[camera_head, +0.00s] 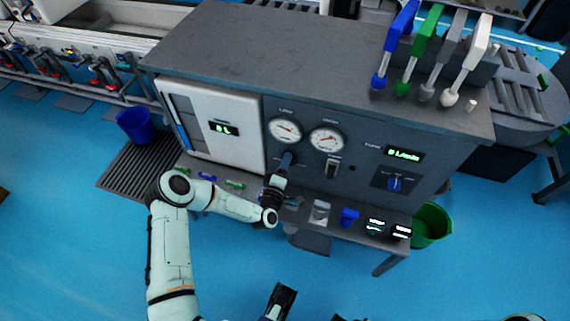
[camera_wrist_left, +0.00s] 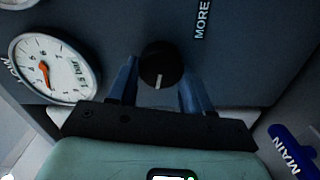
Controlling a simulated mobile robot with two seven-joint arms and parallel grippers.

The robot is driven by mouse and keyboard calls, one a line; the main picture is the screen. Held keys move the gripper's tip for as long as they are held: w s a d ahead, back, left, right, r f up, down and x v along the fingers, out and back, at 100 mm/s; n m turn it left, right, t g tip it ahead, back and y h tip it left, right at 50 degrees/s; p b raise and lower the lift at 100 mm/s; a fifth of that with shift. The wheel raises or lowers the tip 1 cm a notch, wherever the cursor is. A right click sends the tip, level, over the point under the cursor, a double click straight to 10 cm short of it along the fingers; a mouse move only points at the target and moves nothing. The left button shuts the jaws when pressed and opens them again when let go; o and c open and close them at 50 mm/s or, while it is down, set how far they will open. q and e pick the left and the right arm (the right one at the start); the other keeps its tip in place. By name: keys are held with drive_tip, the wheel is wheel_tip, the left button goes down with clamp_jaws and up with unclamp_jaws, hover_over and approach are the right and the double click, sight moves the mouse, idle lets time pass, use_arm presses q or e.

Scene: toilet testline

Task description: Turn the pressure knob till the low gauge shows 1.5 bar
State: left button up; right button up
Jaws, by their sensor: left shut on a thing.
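The black pressure knob (camera_wrist_left: 160,66) with a pale pointer mark sits on the dark panel. My left gripper (camera_wrist_left: 160,88) has its blue fingers on either side of it and is shut on it. In the head view my left gripper (camera_head: 284,166) reaches the panel below the gauges and hides the knob. The low gauge (camera_head: 285,130) is the left of two round white dials; the high gauge (camera_head: 326,140) is beside it. In the wrist view the low gauge (camera_wrist_left: 52,66) has an orange needle; its exact reading is unclear. Dark parts at the bottom edge may be my right gripper (camera_head: 282,302).
A shelf (camera_head: 300,216) with small coloured items juts out below the panel. A green bucket (camera_head: 432,222) is at the right.

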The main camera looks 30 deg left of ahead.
use_arm(q)
drive_tip(key=o, duration=1)
drive_tip(key=shift+o, duration=0.2)
drive_tip(key=p+v, duration=0.2)
drive_tip(key=v, duration=1.1)
drive_tip(key=shift+s, duration=0.25)
use_arm(e)
drive_tip(key=shift+g, duration=0.6)
drive_tip(key=s, duration=0.1)
drive_tip(key=s+a+r, duration=0.1)
drive_tip(key=s+r, duration=0.1)
drive_tip(key=shift+s+a+r, duration=0.15)
drive_tip(key=shift+a+r, duration=0.1)
drive_tip(key=shift+a, duration=0.05)
use_arm(q)
drive_tip(key=shift+f, duration=0.1)
